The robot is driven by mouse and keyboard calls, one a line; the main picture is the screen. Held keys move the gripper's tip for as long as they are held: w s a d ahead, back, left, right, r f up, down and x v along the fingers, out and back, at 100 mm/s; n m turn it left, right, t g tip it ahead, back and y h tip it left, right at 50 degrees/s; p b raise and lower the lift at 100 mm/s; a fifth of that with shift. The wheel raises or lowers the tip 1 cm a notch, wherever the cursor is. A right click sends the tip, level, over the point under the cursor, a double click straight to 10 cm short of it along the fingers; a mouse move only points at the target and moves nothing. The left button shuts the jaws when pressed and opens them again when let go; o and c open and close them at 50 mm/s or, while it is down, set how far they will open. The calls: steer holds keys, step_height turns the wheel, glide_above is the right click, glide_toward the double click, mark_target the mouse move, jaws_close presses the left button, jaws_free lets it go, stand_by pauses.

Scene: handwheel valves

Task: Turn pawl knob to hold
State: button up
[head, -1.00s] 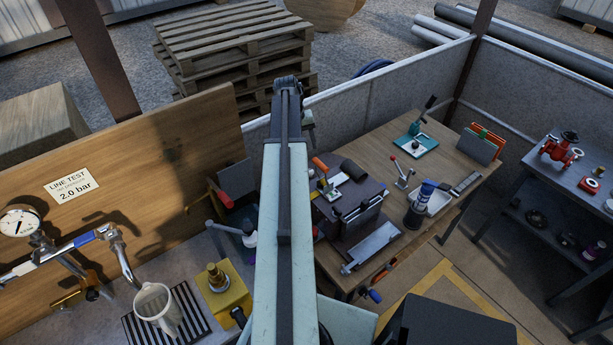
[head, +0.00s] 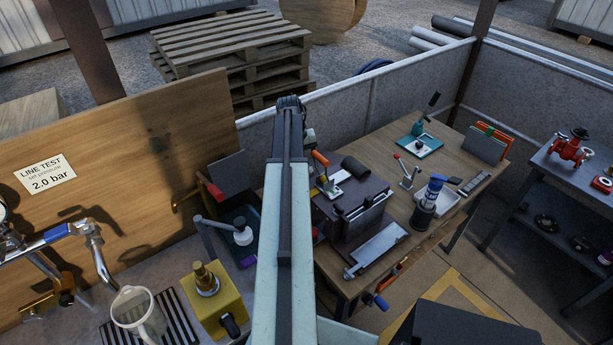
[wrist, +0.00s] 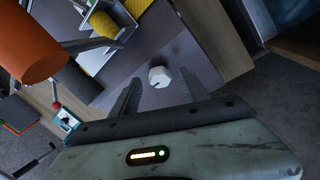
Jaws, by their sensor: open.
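A small white round knob (wrist: 159,77) with a dark mark on its face sits on a dark flat panel (wrist: 196,62) in the wrist view. I take it for the pawl knob; no label is readable. My gripper (wrist: 161,79) is open, its two dark fingers on either side of the knob in the picture. I cannot tell how far the tips are from it, and no contact shows. In the head view my raised arm hides the gripper and the knob cannot be made out.
A large orange cylinder (wrist: 28,42) is close at the wrist view's upper left. A side shelf (head: 590,168) stands right.

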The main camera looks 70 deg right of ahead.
steer(key=shift+b+x, duration=0.5)
steer(key=shift+x, duration=0.65)
steer(key=shift+r, duration=0.15)
jaws_close()
steer(key=shift+a, duration=0.1)
